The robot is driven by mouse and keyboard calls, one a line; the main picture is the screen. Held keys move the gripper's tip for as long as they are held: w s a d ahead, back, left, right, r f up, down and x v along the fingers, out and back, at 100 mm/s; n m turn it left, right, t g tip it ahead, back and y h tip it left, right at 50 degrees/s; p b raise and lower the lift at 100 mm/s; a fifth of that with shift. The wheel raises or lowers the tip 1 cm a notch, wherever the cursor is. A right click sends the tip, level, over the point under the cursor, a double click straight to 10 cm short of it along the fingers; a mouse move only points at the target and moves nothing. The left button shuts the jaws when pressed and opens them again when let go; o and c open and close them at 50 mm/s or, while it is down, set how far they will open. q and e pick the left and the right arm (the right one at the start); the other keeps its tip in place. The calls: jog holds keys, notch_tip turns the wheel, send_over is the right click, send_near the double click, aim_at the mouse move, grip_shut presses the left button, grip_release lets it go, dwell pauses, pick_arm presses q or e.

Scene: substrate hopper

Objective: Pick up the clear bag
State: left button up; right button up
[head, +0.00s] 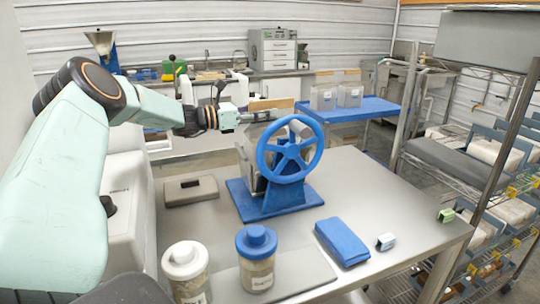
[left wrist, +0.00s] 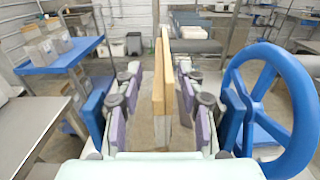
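My left gripper (head: 262,116) reaches in above the blue-wheeled hopper (head: 268,172). It also shows in the left wrist view (left wrist: 158,92), with its fingers spread on both sides of a thin upright thing with tan top edges and a greyish lower part (left wrist: 160,75). A gap shows on its left side; contact on the right is unclear. In the head view its tan strip (head: 270,104) shows just above the fingers. It resembles the two clear bags with tan tops (head: 323,98) (head: 350,95) on the blue cart. My right gripper is not in view.
The blue handwheel (head: 290,148) stands close by the left gripper. The steel table (head: 360,190) also holds two jars (head: 257,262) (head: 185,272), a folded blue cloth (head: 342,242) and a grey flat box (head: 190,190). The blue cart (head: 375,107) is behind; shelving (head: 490,165) is right.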

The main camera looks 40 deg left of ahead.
pick_arm(q)
jog(key=shift+w+d+r, duration=0.15)
jog(key=shift+w+d, duration=0.65)
jog(key=shift+w, duration=0.15)
jog(key=shift+w+a, duration=0.1)
jog(key=shift+a, duration=0.25)
jog(key=shift+c, duration=0.4)
jog(key=shift+d, duration=0.25)
jog(key=c, duration=0.4)
grip_shut()
jog(key=shift+a, duration=0.1)
jog(key=shift+r, duration=0.1)
